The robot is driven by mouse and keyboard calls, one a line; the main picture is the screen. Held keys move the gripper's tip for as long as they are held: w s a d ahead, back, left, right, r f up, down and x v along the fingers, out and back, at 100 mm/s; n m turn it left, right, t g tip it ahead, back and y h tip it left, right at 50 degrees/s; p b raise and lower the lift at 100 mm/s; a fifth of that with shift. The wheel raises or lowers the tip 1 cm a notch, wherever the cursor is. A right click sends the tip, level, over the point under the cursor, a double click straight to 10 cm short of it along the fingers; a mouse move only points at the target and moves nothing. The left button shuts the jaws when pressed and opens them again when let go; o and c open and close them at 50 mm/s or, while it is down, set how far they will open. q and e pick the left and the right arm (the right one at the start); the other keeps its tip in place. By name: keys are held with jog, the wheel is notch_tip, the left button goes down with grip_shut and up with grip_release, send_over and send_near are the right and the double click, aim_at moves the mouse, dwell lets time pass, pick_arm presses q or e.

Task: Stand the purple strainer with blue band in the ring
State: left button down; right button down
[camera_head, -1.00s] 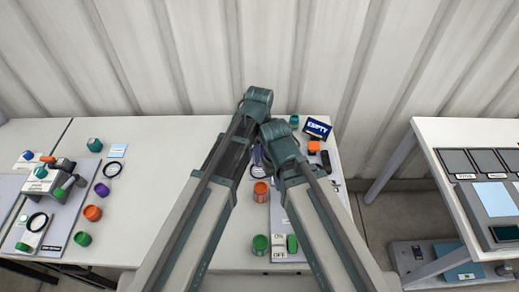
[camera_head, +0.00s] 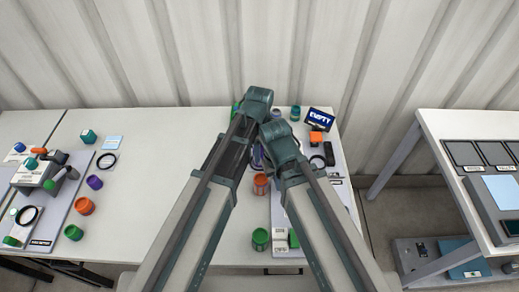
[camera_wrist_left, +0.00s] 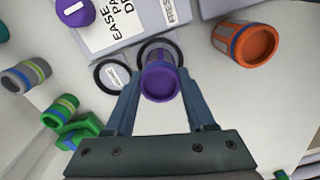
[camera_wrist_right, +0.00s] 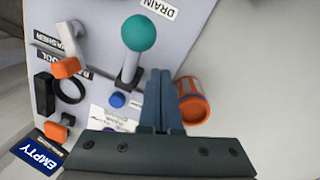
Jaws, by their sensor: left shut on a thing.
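The purple strainer (camera_wrist_left: 159,82) is between the fingers of my left gripper (camera_wrist_left: 158,92), which is shut on it. In the left wrist view it is seen end-on, and its blue band is not clear. A black ring (camera_wrist_left: 175,46) shows just behind the strainer and is partly covered by it. I cannot tell whether they touch. A second black ring (camera_wrist_left: 99,80) lies to the left, around a small label. My right gripper (camera_wrist_right: 160,76) is shut, with its fingers together and nothing visible between them. My arms hide both grippers in the head view.
An orange cup (camera_wrist_right: 194,108) stands beside my right fingers, and a teal-knobbed lever (camera_wrist_right: 138,34) rises ahead of them. A green banded cup (camera_wrist_left: 60,111) and a grey banded cup (camera_wrist_left: 25,76) are left of my left gripper. The EMPTY sign (camera_head: 320,120) stands at the back.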

pick_arm(q)
jog(key=shift+c, duration=0.8)
grip_release()
pick_arm(e)
jog(key=shift+r, duration=0.1)
pick_arm(q)
notch_tip(320, 180, up, 14)
jog(key=p, duration=1.4)
pick_arm(e)
notch_tip(320, 180, up, 14)
pick_arm(q)
jog(key=shift+f, duration=0.1)
pick_arm(e)
jog(key=shift+f, duration=0.2)
pick_arm(q)
jog(key=s+a+m, duration=0.4)
jog(key=a+m, duration=0.4)
jog(key=a, duration=0.1)
jog(key=s+a+m, duration=0.3)
jog(key=a+m, duration=0.4)
jog(key=a, duration=0.1)
jog(key=s+d+f+m+y+b, duration=0.1)
jog(key=s+d+m+b, duration=0.1)
jog(key=s+d, duration=0.4)
jog(key=d+m, duration=0.1)
jog(key=d, duration=0.4)
jog(key=shift+f+m, duration=0.3)
jog(key=shift+m, duration=0.1)
pick_arm(e)
jog(key=shift+f, duration=0.85)
